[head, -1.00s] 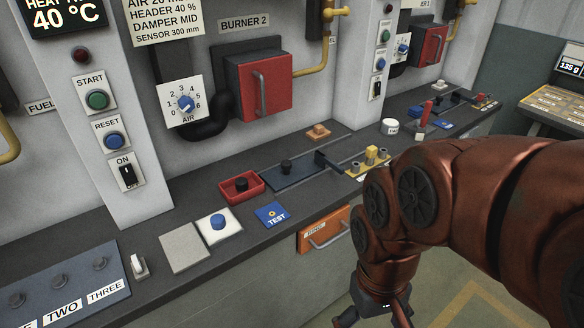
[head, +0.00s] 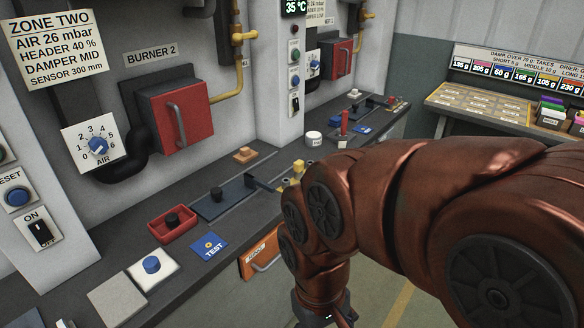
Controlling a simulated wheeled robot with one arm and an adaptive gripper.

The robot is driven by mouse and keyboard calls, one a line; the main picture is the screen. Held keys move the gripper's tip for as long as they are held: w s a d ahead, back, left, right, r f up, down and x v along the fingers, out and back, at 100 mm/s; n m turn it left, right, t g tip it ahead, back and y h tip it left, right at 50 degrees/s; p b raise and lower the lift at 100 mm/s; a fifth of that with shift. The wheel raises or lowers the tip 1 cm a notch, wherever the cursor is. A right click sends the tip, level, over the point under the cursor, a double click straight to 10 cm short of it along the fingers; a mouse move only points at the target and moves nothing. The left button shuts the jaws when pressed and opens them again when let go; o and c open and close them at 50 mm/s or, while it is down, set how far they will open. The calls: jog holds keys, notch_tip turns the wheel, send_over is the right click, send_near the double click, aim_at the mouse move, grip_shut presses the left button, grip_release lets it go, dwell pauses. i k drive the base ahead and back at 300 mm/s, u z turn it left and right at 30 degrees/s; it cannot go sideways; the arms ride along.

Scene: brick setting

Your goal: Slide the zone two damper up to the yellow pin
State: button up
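The yellow pin (head: 298,166) is further right along the bench, partly hidden behind my arm. A gap shows between the knob and the pin. My gripper (head: 325,318) hangs in front of the bench at the bottom edge. Only its upper end shows; its fingertips are out of frame. It is apart from the damper.
An orange drawer (head: 262,252) is in the bench front. Open floor lies right.

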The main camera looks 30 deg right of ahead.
aim_at(220, 201)
jog(key=z, duration=0.5)
jog(key=i, duration=0.45)
jog(key=u, duration=1.9)
